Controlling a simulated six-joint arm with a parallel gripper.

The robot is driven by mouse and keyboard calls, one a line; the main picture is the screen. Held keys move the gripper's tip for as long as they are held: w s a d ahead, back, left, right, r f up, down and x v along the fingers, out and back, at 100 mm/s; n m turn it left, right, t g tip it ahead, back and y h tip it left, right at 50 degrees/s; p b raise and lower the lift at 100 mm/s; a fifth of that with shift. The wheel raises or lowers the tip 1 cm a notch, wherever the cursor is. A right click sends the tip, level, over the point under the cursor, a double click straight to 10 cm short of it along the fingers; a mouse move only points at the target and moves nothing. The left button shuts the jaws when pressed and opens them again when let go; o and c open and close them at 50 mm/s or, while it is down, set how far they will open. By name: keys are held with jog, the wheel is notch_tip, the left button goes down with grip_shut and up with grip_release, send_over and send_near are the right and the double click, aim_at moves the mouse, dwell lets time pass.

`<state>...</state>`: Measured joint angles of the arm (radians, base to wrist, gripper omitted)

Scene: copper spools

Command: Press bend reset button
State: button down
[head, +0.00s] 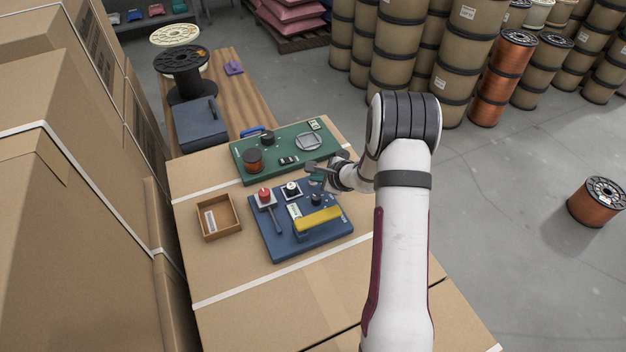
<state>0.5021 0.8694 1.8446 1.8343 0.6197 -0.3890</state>
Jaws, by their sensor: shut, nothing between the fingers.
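A blue panel (268,239) lies on the cardboard-box surface. I cannot read the labels, so I cannot tell which one is the bend reset button. My gripper (310,168) is shut and empty, above the gap between the blue and green panels, up and right of the dark round button. It appears apart from the buttons.
A green panel (294,143) with a copper spool (253,160) lies behind the blue one. An open wooden tray (205,232) sits to the left. Tall cartons (75,200) wall off the left side. The box top in front of the blue panel is clear.

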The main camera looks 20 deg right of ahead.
dwell(0.4)
jog(key=shift+r, duration=0.85)
jog(key=shift+r, duration=0.1)
jog(key=shift+r, duration=2.4)
